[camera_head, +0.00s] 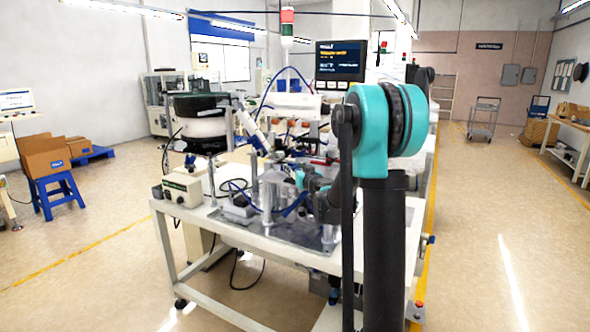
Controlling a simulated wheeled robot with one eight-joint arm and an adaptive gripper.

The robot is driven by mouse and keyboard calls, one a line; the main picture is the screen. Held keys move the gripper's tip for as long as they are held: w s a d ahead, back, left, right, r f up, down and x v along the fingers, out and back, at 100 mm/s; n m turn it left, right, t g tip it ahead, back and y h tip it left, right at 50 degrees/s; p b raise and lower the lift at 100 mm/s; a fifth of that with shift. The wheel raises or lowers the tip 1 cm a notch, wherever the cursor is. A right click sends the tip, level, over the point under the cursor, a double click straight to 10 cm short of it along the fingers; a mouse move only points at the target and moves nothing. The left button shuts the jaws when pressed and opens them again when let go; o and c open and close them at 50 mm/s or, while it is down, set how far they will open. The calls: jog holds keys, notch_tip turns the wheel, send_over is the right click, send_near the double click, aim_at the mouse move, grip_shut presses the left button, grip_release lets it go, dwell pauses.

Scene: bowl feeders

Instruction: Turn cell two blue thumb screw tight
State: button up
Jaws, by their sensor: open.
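The work cell is a white-topped bench (240,243) with a metal fixture plate carrying posts, blocks and blue tubing. My arm rises in front of its right part and reaches down into the fixtures. My gripper (291,172) is small and partly lost among the fixtures at the end of the arm; it is open. I cannot make out its fingertips clearly or whether they touch anything. The blue thumb screw cannot be picked out among the blue tubes and small parts. No label shows which cell is number two.
A bowl feeder (200,127) stands at the bench's back left, with a control box (182,189) at the left edge. A monitor (340,61) and a signal tower (287,27) rise behind. A blue stool (56,190) with cartons stands left. Floor is open on both sides.

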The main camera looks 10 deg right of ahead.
grip_shut()
jog(key=shift+m+h, duration=0.3)
jog(key=shift+h, duration=0.2)
jog(key=m+h, duration=0.2)
jog(key=h, duration=0.1)
jog(key=d+m+h, duration=0.1)
jog(key=h, duration=0.2)
jog(key=shift+d+m, duration=0.1)
jog(key=shift+m, duration=0.3)
jog(key=shift+s+d+m+g+h, duration=0.1)
jog(key=shift+d+m+g+h, duration=0.15)
jog(key=shift+m+h, duration=0.55)
jog(key=shift+s+d+m+g+h, duration=0.1)
jog(key=shift+d+m+g+h, duration=0.35)
jog(key=shift+h, duration=0.7)
jog(key=shift+d+m+g+h, duration=0.1)
jog(key=shift+m+h, duration=0.65)
jog(key=shift+h, duration=0.2)
grip_release()
